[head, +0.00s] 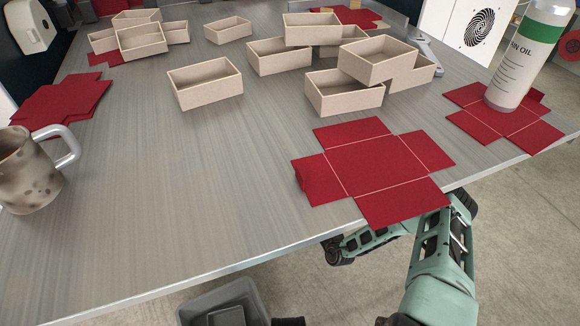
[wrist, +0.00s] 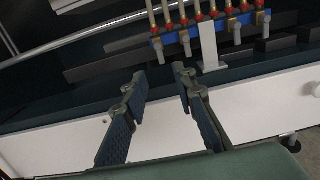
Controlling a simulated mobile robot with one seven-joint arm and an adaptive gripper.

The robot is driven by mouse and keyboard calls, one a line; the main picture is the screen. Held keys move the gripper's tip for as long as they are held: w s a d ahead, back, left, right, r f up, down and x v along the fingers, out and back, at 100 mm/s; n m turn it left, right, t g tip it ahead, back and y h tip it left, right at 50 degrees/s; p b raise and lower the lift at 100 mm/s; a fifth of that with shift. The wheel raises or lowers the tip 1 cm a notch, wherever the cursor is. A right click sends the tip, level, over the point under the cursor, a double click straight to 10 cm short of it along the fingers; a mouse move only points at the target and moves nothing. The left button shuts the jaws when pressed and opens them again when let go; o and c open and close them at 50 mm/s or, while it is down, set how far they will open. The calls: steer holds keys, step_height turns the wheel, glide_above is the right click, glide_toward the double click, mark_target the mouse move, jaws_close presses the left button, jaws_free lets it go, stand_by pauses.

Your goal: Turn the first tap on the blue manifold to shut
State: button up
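The blue manifold (wrist: 172,36) shows at the top of the wrist view, tilted and cut off by the frame edge. Several brass pipes with red collars rise from it. Grey tap levers hang from its front, one at the left end (wrist: 158,46) and one at the right end (wrist: 263,26). No label tells which tap is first. My gripper (wrist: 159,73) is open and empty, with its fingertips below the manifold in the picture and apart from it. The manifold is not in the head view. There my arm shows beside the table's near edge, and I cannot make out the fingertips.
A white bracket (wrist: 209,45) stands in front of the manifold, above a white drawer front (wrist: 250,105). The grey table (head: 200,190) carries red flat box blanks (head: 370,165), several beige boxes (head: 205,82), a mug (head: 25,172) and a white bottle (head: 525,60). A grey bin (head: 225,300) is below.

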steer(key=b+x, duration=0.3)
steer(key=x, duration=0.6)
steer(key=shift+w+a, duration=0.1)
steer(key=shift+w, duration=0.2)
jaws_close()
